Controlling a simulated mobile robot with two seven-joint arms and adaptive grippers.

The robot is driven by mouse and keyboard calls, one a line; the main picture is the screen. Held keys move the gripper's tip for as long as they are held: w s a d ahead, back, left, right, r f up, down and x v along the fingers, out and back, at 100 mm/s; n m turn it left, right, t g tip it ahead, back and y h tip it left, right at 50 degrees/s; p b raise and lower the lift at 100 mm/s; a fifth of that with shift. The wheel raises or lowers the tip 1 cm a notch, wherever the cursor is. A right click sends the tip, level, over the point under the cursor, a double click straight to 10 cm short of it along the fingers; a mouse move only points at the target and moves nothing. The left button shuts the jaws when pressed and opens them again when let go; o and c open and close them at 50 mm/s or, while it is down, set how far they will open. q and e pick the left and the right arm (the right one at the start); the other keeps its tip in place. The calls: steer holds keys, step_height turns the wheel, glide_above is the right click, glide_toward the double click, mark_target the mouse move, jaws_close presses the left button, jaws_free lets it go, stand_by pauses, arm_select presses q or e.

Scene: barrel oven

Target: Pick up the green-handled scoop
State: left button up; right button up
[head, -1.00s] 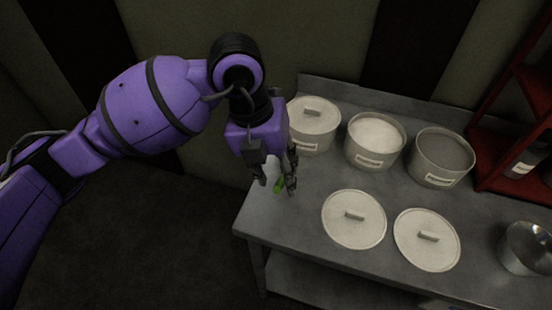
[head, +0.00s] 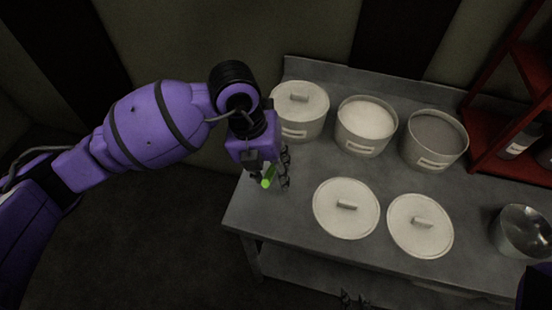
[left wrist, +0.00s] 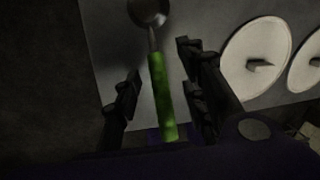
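The green-handled scoop (left wrist: 162,95) lies near the left end of the metal table, its round metal bowl pointing away at the top of the left wrist view. In the head view its green handle (head: 268,177) shows under my left gripper (head: 270,182). My left gripper, also in the left wrist view (left wrist: 160,85), is open, with its fingers on either side of the handle and a visible gap to each. Whether the scoop touches the table is hard to tell. At the head view's bottom edge are dark fingers (head: 355,299), probably my right gripper, too cut off to read.
Several pots stand along the back of the table, one lidded (head: 300,108), one with white contents (head: 367,122), one with grey contents (head: 434,140). Two loose lids (head: 346,220) (head: 408,235) lie in front. A metal bowl (head: 524,232) and red shelf (head: 490,140) are at right.

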arm_select(q)
jaws_close()
stand_by(0.3)
